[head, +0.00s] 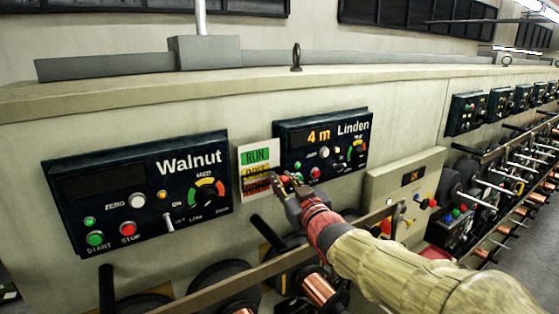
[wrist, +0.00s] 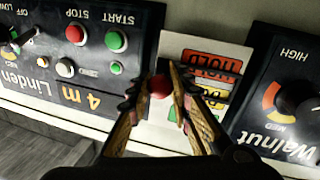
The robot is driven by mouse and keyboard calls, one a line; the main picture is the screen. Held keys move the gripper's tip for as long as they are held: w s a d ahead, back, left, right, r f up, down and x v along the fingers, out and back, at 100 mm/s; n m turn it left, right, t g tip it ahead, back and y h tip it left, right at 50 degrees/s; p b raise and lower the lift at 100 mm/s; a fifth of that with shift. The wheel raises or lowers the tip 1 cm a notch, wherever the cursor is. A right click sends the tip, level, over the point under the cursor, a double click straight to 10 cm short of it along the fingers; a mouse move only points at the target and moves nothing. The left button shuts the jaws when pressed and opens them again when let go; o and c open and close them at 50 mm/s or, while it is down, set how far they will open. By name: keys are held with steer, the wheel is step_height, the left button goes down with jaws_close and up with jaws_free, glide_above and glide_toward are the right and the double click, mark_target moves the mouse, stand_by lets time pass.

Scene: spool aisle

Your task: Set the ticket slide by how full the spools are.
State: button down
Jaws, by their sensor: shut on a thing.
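The ticket card (head: 245,160) is white with a green RUN label (head: 255,157), a yellow label below it and a red label at the bottom. My gripper (head: 286,183) is at the card's lower right edge. In the wrist view, which is upside down, my gripper (wrist: 163,82) is shut on a small red knob (wrist: 160,86) beside the labels. The red label (wrist: 212,60) shows there. A dark strip crosses the labels; I cannot tell clearly which one it marks.
The Walnut panel (head: 140,190) is left of the card, with a dark display. The Linden panel (head: 335,150) is right, its display reading 4 m. A rail (head: 250,275) runs in front of the spools. More panels and spools line the aisle to the right.

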step_height(320, 180, down, 2)
steer(key=shift+f+b, duration=0.2)
steer(key=shift+b, duration=0.8)
steer(key=c, duration=1.5)
jaws_free()
steer(key=shift+c, duration=0.2)
steer(key=shift+s, duration=0.1)
